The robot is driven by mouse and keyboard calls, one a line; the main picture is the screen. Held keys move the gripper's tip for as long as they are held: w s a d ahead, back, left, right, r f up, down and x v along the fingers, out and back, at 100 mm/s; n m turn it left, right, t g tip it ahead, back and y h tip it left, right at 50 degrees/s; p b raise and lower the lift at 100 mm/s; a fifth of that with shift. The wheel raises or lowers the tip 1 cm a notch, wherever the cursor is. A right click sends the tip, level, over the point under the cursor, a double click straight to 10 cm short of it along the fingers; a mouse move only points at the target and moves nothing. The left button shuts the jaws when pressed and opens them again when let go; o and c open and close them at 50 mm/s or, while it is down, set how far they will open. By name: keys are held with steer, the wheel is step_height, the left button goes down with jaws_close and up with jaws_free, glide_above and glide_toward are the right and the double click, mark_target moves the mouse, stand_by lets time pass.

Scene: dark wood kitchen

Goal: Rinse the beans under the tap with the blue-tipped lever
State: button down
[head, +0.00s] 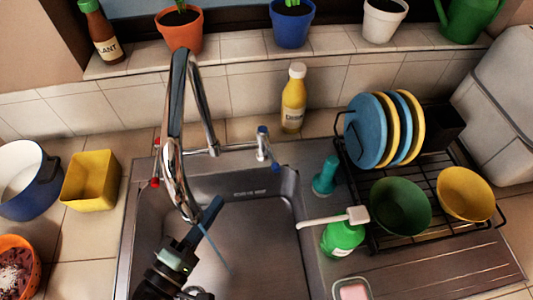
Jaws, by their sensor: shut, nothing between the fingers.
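The beans (14,281), dark red with a whitish patch, sit in an orange bowl (33,262) at the bottom left, cut off by the picture edge. The chrome tap (176,105) arches over the sink. Its blue-tipped lever (267,150) is on the right and its red-tipped lever (156,175) on the left. A thin pale blue streak, apparently running water (218,252), slants down below the spout. My gripper (213,207) is shut and empty over the sink, beside the spout end, left of and nearer than the blue-tipped lever. Whether it touches the spout is unclear.
The sink basin (265,235) looks empty. A green soap dispenser (342,238) and a dish rack (385,240) with plates and bowls stand right of it. A yellow container (91,182) and blue pot (38,188) stand left. A yellow bottle (293,100) stands behind.

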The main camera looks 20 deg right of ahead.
mark_target(270, 160)
steer(key=p+x, duration=0.1)
steer(key=x, duration=0.2)
steer(key=s+d+p+x, duration=0.1)
steer(key=x, duration=0.3)
steer(key=s+p+x, duration=0.1)
steer(key=x, duration=0.3)
steer(key=shift+w+d+r, duration=0.15)
steer(key=shift+w+d, duration=0.1)
steer(key=shift+d, duration=0.5)
steer(key=shift+s+d, duration=0.15)
steer(key=shift+d, duration=0.65)
